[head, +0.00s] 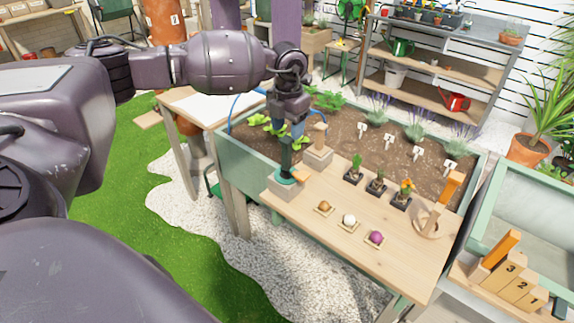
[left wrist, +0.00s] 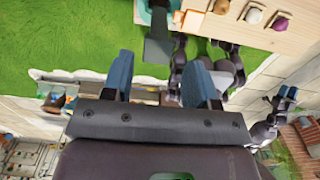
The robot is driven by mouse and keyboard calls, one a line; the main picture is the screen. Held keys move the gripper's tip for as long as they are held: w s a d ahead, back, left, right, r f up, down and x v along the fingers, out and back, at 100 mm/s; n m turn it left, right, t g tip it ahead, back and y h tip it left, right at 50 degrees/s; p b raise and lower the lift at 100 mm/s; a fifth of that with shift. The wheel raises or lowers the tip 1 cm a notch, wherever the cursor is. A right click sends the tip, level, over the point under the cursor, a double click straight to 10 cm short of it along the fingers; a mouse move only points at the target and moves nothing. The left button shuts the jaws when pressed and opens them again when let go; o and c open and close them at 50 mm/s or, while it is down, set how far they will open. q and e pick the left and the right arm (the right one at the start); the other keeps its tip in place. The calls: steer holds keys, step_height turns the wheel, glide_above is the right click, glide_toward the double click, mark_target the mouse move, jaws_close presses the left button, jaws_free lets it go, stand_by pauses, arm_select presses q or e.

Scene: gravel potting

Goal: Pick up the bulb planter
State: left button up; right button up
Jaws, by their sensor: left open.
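The bulb planter (head: 285,157), a dark green upright tool, stands in a teal ring on a pale block at the left corner of the potting table. In the left wrist view its dark green part (left wrist: 158,42) shows beyond and between my fingers. My left gripper (head: 287,132) is open, pointing down at the planter's upper end, its blue fingers apart. The wrist view shows a gap between each finger and the tool; my left gripper (left wrist: 157,62) holds nothing. My right gripper (left wrist: 285,94) shows small at the right of the wrist view; its jaw state is unclear.
A wooden-handled tool in a block (head: 318,157) stands close right of the planter. Bulbs in small trays (head: 349,221) and potted seedlings (head: 377,185) sit farther right on the table (head: 400,255). A soil bed (head: 390,150) lies behind.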

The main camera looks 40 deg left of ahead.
mark_target(288, 139)
arm_select(q)
steer(key=shift+f, duration=1.6)
steer(key=f, duration=0.4)
steer(key=shift+w+a+f+b, duration=0.1)
steer(key=shift+w+b, duration=0.15)
steer(key=shift+b, duration=0.15)
steer(key=shift+f, duration=0.2)
steer(key=c, duration=0.8)
steer(key=shift+o, duration=0.2)
steer(key=shift+r, duration=0.2)
